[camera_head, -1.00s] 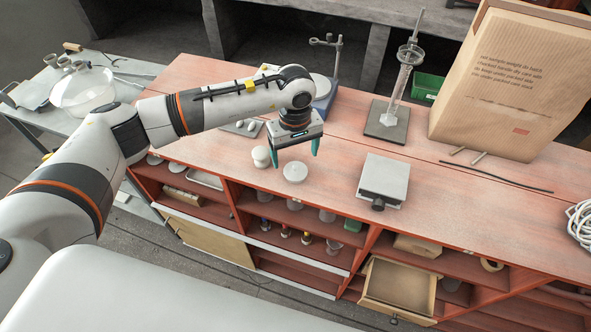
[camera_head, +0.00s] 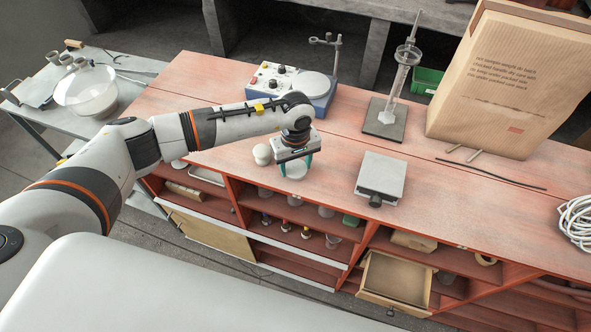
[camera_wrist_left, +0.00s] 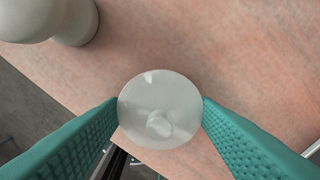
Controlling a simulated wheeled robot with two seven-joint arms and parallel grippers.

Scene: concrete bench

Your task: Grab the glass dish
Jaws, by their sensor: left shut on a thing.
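The glass dish (camera_head: 293,171) is a small, round, whitish dish at the front edge of the red bench top. My left gripper (camera_head: 295,168) is lowered over it from above, with its teal fingers on either side. In the left wrist view the dish (camera_wrist_left: 160,108) sits between the two teal fingertips (camera_wrist_left: 160,112), which touch its rim on both sides. The gripper is shut on the dish. In the head view the gripper body hides part of the dish. My right gripper is not in view.
A white jar (camera_head: 262,154) stands close to the left of the gripper; it also shows in the wrist view (camera_wrist_left: 75,22). A grey box device (camera_head: 381,177) is to the right. A stirrer (camera_head: 290,85), a stand (camera_head: 386,118) and a paper bag (camera_head: 500,85) stand behind.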

